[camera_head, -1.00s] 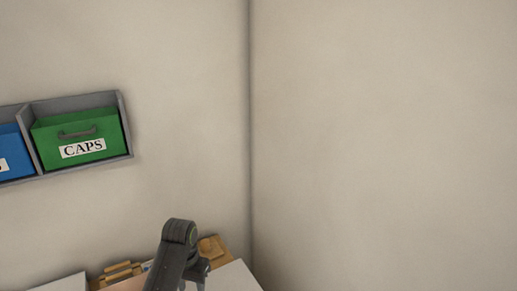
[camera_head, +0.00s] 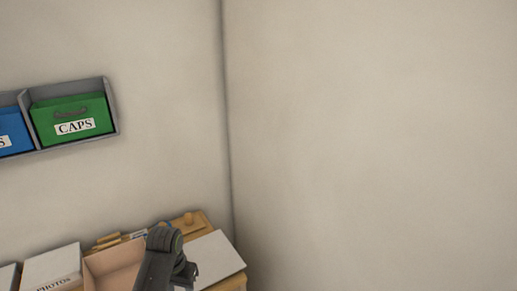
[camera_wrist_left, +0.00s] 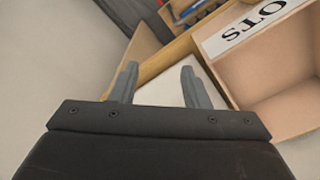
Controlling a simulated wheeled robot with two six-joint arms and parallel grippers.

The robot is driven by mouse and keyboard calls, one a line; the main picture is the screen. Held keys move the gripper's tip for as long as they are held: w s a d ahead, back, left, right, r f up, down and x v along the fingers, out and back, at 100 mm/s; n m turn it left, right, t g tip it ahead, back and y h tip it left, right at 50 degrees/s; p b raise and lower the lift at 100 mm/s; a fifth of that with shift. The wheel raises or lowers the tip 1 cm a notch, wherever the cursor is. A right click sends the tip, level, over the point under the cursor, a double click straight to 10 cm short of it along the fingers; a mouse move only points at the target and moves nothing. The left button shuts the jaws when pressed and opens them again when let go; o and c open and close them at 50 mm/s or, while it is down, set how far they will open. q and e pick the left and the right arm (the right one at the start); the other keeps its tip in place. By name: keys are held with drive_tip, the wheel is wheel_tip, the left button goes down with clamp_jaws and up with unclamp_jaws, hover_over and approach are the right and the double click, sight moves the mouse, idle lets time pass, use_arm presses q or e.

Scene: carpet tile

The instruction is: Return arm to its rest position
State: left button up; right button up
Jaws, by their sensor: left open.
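My left gripper (camera_wrist_left: 158,75) shows in the left wrist view with its two grey fingers apart and nothing between them. It is over or near a cardboard-coloured open box (camera_wrist_left: 262,108) at the right, with a white label reading "OTS" upside down. A white surface lies beyond the fingers. In the head view, a dark arm (camera_head: 160,262) of mine rises at the bottom, in front of the desk; its fingers are not clear there. My right gripper is not in view.
A wooden desk (camera_head: 195,222) stands in the corner with a white panel (camera_head: 216,256). An open box (camera_head: 113,262) and a white box marked PHOTOS (camera_head: 52,266) stand left of my arm. A wall shelf (camera_head: 112,108) holds a green CAPS bin (camera_head: 72,118) and a blue bin (camera_head: 12,132).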

use_arm(q)
drive_tip(key=s+a+f+n+t, duration=0.1)
drive_tip(key=s+a+f, duration=0.2)
drive_tip(key=s, duration=0.4)
drive_tip(key=s+a+f+t, duration=0.1)
drive_tip(key=s+a+f, duration=0.2)
drive_tip(key=s, duration=0.5)
drive_tip(key=s+a+r+n+t+y, duration=0.1)
drive_tip(key=s+a+r, duration=0.15)
drive_tip(key=s, duration=0.55)
drive_tip(key=s+a+r+n+y, duration=0.1)
drive_tip(key=s+r, duration=0.2)
drive_tip(key=s, duration=0.4)
wheel_tip(320, 180, down, 32)
drive_tip(key=s+a+g+b, duration=0.1)
drive_tip(key=a+b, duration=0.1)
drive_tip(key=b, duration=0.6)
drive_tip(key=s+d+f+b, duration=0.1)
drive_tip(key=s+f+b, duration=0.2)
drive_tip(key=s+f, duration=0.4)
drive_tip(key=s+d+f+g+h+b, duration=0.1)
drive_tip(key=s+f+b, duration=0.2)
drive_tip(key=s+f, duration=0.5)
wheel_tip(320, 180, down, 8)
drive_tip(key=shift+f, duration=0.15)
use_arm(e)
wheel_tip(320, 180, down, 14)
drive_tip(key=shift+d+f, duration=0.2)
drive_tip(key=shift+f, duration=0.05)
